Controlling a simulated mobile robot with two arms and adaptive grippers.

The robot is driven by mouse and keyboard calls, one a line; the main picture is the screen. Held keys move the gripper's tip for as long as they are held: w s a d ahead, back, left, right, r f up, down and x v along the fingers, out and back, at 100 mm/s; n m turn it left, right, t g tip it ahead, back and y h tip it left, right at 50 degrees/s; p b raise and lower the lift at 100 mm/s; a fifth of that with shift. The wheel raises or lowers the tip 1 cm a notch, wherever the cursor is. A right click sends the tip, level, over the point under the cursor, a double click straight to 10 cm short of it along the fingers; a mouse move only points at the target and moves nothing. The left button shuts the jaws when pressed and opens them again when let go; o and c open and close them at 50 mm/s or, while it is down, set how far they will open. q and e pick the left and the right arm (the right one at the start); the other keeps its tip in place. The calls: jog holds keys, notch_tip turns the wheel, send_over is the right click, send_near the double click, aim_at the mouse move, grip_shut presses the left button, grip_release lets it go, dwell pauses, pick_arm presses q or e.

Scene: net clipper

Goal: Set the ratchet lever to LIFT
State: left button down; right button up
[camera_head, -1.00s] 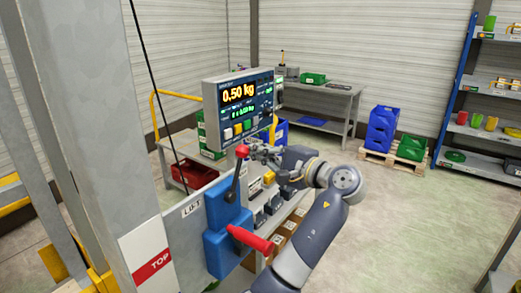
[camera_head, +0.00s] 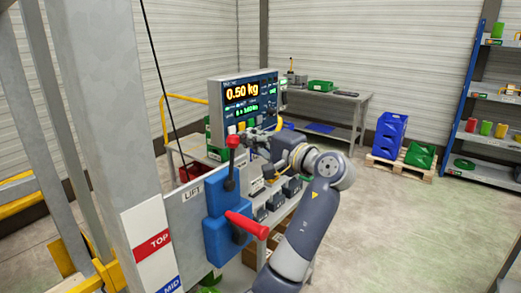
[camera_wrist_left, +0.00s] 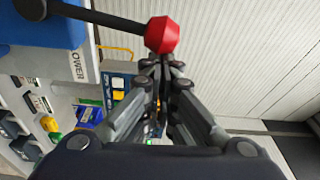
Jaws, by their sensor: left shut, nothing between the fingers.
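The ratchet lever is a black arm with a red knob (camera_head: 232,141) on a blue housing (camera_head: 222,208). It stands nearly upright in the head view, with the LIFT label (camera_head: 192,193) to the left of the housing. My left gripper (camera_head: 246,137) is shut and empty, its fingertips at the right side of the knob. In the left wrist view the knob (camera_wrist_left: 162,34) is just beyond the shut fingertips (camera_wrist_left: 161,66); I cannot tell whether they touch. A partly hidden label reading "OWER" (camera_wrist_left: 79,63) shows beside the housing there. My right gripper is not in view.
A red handle (camera_head: 247,225) sticks out from the lower housing. A display box (camera_head: 243,103) reading 0.50 kg stands behind the lever. A grey post (camera_head: 105,110) is at left.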

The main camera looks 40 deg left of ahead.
aim_at(228, 143)
pick_arm(q)
jog(key=s+n+b, duration=0.4)
jog(key=s+r+n+b, duration=0.1)
jog(key=s+n+b, duration=0.1)
jog(key=b, duration=0.1)
jog(key=shift+s+d+y, duration=0.3)
jog(key=shift+s+y, duration=0.05)
jog(key=shift+y, duration=0.05)
jog(key=shift+s+n+g+b, duration=0.3)
jog(key=shift+s+n+b, duration=0.15)
jog(key=shift+n, duration=0.15)
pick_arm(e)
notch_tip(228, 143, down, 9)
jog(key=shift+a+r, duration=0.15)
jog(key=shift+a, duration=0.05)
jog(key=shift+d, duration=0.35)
